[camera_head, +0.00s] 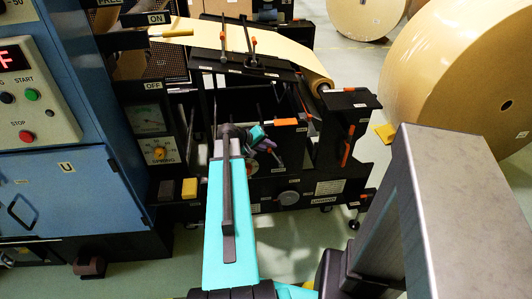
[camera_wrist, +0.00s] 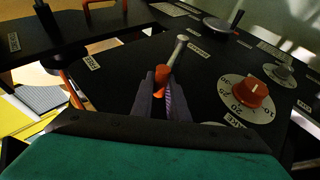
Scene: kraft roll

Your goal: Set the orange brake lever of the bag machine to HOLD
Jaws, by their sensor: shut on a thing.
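The orange brake lever (camera_wrist: 162,76) shows in the wrist view, at the fingertips of my gripper (camera_wrist: 163,92). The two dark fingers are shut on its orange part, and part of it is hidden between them. A pale metal rod with a rounded end rises from there up and to the right, close to a small label (camera_wrist: 198,50) on the black panel that I cannot read surely. In the head view my gripper (camera_head: 265,147) is in front of the bag machine (camera_head: 330,165), and my arm and fingers hide most of the lever.
A white dial with an orange knob (camera_wrist: 251,92) sits right of the fingers in the wrist view. A disc with a black crank handle (camera_wrist: 226,24) is farther back. A large kraft roll (camera_head: 450,75) stands right. A blue cabinet (camera_head: 75,185) stands left.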

